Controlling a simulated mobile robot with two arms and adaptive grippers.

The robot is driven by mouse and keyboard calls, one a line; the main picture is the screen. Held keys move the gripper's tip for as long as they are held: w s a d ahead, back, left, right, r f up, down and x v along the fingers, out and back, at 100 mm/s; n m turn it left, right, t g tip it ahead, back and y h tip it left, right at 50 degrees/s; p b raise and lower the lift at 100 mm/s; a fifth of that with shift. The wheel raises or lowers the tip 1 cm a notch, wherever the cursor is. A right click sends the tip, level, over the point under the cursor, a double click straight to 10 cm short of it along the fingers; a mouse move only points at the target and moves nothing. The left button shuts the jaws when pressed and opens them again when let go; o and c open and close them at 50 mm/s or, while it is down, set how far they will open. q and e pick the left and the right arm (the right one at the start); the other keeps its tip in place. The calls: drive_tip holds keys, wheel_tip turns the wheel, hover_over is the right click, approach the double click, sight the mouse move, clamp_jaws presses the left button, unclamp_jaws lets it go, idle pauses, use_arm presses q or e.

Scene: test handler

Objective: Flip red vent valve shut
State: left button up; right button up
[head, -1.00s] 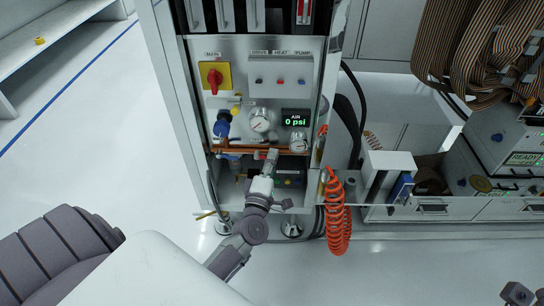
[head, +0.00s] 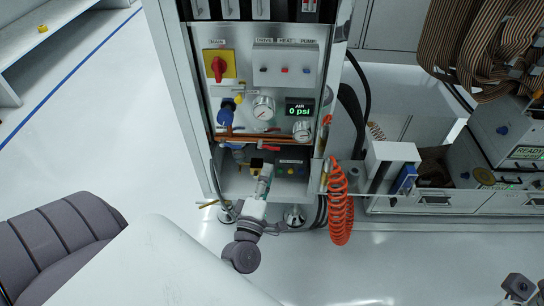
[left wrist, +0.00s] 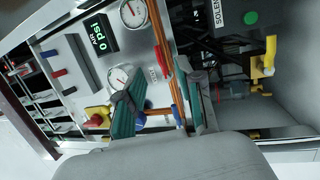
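A red lever handle (left wrist: 160,46) lies beside the copper pipe (left wrist: 174,80) in the left wrist view, between two round gauges and the pipe. My left gripper (head: 266,170) is in the opening below the copper pipe (head: 262,138). In the left wrist view, the fingers of my left gripper (left wrist: 163,105) stand apart with teal pads, and nothing is held between them. The red lever is beyond the fingertips, apart from them. A grey jointed part at the bottom right of the head view may belong to my right arm.
The air display (head: 299,107) reads 0 psi. A red main switch (head: 218,68), a blue regulator (head: 225,115) and gauges (head: 263,107) crowd the panel. A coiled orange hose (head: 341,205) hangs at the right. A yellow handle (left wrist: 266,57) is in the opening.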

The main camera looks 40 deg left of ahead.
use_arm(q)
drive_tip(key=shift+v, duration=1.6)
